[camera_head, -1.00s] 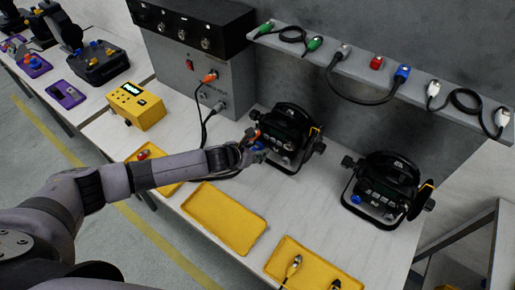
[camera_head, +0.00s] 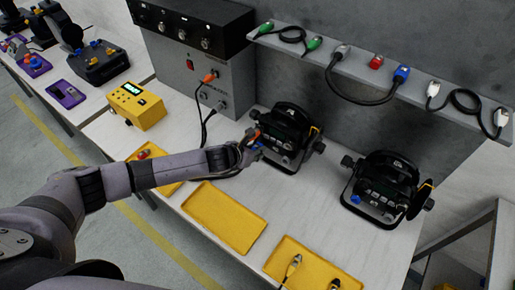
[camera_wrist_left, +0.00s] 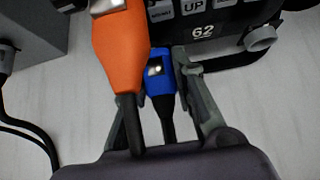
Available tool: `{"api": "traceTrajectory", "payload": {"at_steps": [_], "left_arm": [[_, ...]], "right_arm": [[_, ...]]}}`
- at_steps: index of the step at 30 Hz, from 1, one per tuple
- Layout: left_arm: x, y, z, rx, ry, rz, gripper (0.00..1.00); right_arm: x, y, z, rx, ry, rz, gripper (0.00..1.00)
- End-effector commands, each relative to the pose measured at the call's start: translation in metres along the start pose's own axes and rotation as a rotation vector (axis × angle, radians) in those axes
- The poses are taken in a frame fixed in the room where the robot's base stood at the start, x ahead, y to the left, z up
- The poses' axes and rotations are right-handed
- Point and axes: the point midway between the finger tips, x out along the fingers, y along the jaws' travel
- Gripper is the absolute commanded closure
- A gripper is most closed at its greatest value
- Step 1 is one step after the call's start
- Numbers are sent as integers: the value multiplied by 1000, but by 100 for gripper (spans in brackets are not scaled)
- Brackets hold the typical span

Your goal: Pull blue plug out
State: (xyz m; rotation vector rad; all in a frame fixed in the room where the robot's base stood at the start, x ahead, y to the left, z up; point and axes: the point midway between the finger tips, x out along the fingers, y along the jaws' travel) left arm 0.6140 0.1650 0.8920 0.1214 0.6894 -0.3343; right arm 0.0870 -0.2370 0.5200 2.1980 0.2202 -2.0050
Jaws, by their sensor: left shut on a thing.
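The blue plug (camera_wrist_left: 159,77) is in the left wrist view, with a black cable running down from it. My left gripper (camera_wrist_left: 170,80) is shut on this plug, one finger on each side. The plug's front end is at the lower face of a black par can (camera_wrist_left: 225,20); I cannot tell how deep it sits in the socket. An orange plug (camera_wrist_left: 119,50) is just left of it and partly covers the near finger. In the head view my left gripper (camera_head: 250,150) is at the front of the left par can (camera_head: 285,130).
A second par can (camera_head: 385,190) with a blue connector stands to the right. Yellow trays (camera_head: 225,218) lie along the table's front. A grey box (camera_head: 205,80) stands behind my arm. A shelf (camera_head: 330,60) with cables runs along the wall.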

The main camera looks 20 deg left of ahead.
Motion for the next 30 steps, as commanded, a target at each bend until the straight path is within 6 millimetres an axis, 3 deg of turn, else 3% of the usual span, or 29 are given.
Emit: {"api": "traceTrajectory", "payload": {"at_steps": [30], "left_arm": [[-12,0,-9,1,0,0,100]], "right_arm": [[-9,-1,-1,2,0,-1,100]]}}
